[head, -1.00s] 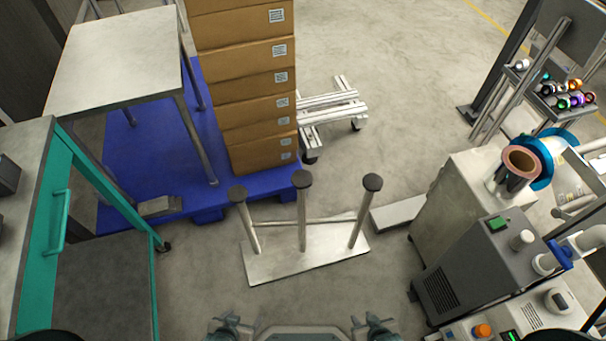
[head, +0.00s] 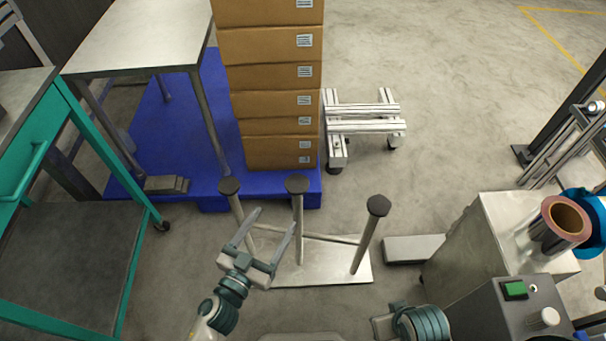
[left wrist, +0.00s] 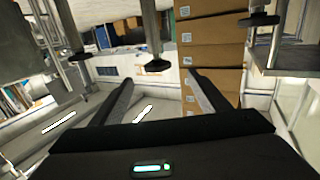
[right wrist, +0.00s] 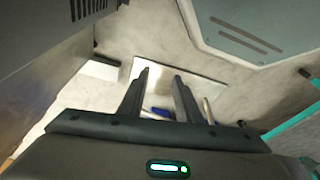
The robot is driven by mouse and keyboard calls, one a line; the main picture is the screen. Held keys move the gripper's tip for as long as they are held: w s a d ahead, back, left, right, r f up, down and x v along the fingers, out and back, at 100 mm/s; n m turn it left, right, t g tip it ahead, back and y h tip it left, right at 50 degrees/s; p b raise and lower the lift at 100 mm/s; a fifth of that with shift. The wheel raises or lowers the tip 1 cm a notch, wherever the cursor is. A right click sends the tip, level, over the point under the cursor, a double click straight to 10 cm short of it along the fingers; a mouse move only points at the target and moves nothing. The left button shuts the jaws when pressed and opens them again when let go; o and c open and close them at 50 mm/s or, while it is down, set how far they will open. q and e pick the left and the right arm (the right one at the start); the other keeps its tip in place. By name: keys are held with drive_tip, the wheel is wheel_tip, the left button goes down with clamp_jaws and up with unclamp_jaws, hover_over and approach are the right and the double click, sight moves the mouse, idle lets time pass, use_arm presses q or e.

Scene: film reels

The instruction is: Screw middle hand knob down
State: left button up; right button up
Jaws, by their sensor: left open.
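A flat metal base plate (head: 310,270) on the floor carries three upright posts, each topped by a dark hand knob. The middle hand knob (head: 297,184) stands between the left knob (head: 229,186) and the right knob (head: 378,205). My left gripper (head: 274,221) is open and empty, in front of the posts and pointing toward them. In the left wrist view the middle knob (left wrist: 157,65) appears between and beyond the fingertips, apart from them. My right gripper (right wrist: 161,76) is open and empty; in the head view it is low and partly cut off.
Stacked cardboard boxes (head: 275,100) stand on a blue pallet (head: 205,130) behind the posts. A teal cart (head: 90,210) is at left. A grey machine (head: 500,230) with a film reel (head: 560,222) is at right.

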use_arm(q)
drive_tip(key=shift+d+r, duration=0.25)
drive_tip(key=shift+r, duration=0.25)
use_arm(e)
drive_tip(key=shift+s+d+r, duration=0.1)
drive_tip(key=shift+r, duration=0.35)
use_arm(q)
approach(301, 175)
drive_tip(key=x, duration=0.3)
drive_tip(key=shift+w+d+f, duration=0.2)
drive_tip(key=shift+w, duration=0.15)
drive_tip(key=x, duration=0.6)
drive_tip(key=shift+w+d, duration=0.1)
drive_tip(key=shift+w+d+r, duration=0.1)
drive_tip(key=shift+w+d, duration=0.15)
drive_tip(key=shift+w, duration=0.3)
use_arm(e)
drive_tip(key=shift+s+r, duration=0.25)
drive_tip(key=shift+s, duration=0.1)
